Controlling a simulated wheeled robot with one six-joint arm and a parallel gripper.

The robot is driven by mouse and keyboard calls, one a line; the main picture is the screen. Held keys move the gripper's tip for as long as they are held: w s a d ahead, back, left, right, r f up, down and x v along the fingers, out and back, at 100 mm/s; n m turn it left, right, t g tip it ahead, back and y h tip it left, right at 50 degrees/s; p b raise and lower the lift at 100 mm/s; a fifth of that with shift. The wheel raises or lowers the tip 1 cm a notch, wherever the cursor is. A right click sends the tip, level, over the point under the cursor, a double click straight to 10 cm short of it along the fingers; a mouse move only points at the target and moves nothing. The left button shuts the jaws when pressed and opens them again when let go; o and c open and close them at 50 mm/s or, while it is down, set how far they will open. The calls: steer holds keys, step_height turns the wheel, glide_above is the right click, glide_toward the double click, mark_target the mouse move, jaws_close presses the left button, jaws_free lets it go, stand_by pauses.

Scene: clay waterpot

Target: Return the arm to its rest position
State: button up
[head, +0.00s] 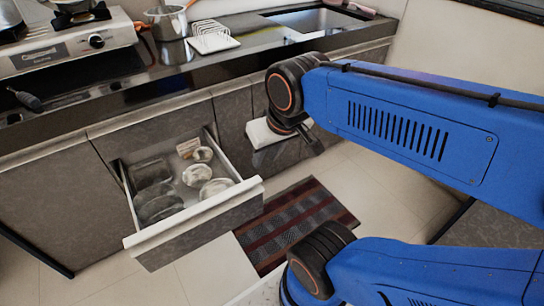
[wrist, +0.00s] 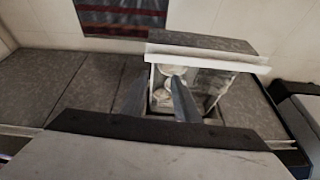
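My arm (head: 410,118) is blue with dark joints and reaches in from the right in the head view, bent over the floor in front of the cabinets. My gripper (wrist: 160,76) shows two grey fingers standing apart in the wrist view, with nothing seen between them. Beyond the fingers lies the open drawer (wrist: 208,56). In the head view the white wrist part is partly behind the dark joint, and the fingertips are hard to make out. No clay waterpot is clearly seen.
The open drawer (head: 197,214) sticks out and holds several bowls and dishes. The counter (head: 130,92) carries a stove (head: 66,44), a metal pot (head: 168,22) and a white rack (head: 212,38). A striped mat (head: 296,222) lies on the tiled floor.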

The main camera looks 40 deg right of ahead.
steer(key=shift+s+d+n, duration=0.35)
steer(key=shift+s+n, duration=0.05)
steer(key=shift+s, duration=0.3)
stand_by(1.0)
